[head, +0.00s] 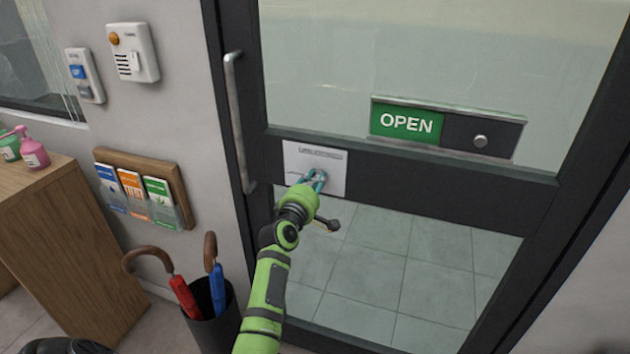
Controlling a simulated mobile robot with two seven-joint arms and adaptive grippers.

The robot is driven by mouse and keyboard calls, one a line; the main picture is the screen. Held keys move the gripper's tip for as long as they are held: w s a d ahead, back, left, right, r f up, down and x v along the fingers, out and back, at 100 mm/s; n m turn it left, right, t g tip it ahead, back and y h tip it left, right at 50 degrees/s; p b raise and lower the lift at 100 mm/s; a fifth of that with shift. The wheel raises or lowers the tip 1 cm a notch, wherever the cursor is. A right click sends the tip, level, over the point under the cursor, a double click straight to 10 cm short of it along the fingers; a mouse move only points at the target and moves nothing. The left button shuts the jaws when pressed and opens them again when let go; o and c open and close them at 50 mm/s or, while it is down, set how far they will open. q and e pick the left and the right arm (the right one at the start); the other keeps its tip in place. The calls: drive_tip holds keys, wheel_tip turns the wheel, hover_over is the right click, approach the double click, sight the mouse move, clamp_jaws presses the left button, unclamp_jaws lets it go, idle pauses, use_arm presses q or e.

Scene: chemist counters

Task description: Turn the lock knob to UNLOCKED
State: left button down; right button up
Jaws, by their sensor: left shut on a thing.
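A white lock plate (334,161) with small dark lettering is fixed to the dark crossbar of the glass door. My left gripper (317,180) reaches up to the lower middle of this plate. Its teal fingers are shut on the lock knob, which they and the green wrist mostly hide. I cannot make out which way the knob points or read the plate's labels fully. My right gripper is not in view.
The door has a vertical metal handle (238,125) left of the plate and an OPEN sign (407,122) with a slider at upper right. An umbrella stand (213,318) with red and blue umbrellas stands at lower left, near my arm. A leaflet rack (178,183) hangs on the wall.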

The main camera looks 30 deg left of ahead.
use_arm(q)
drive_tip(key=shift+m, duration=0.5)
drive_tip(key=m+p, duration=0.1)
drive_tip(key=m, duration=0.2)
drive_tip(key=shift+d+f+m+p, duration=0.15)
drive_tip(key=shift+m+p, duration=0.45)
drive_tip(key=shift+m, duration=2.8)
drive_tip(key=shift+d+f+m+p, duration=0.1)
drive_tip(key=shift+m+p, duration=0.45)
drive_tip(key=shift+m, duration=2.85)
drive_tip(key=c, duration=1.1)
unclamp_jaws()
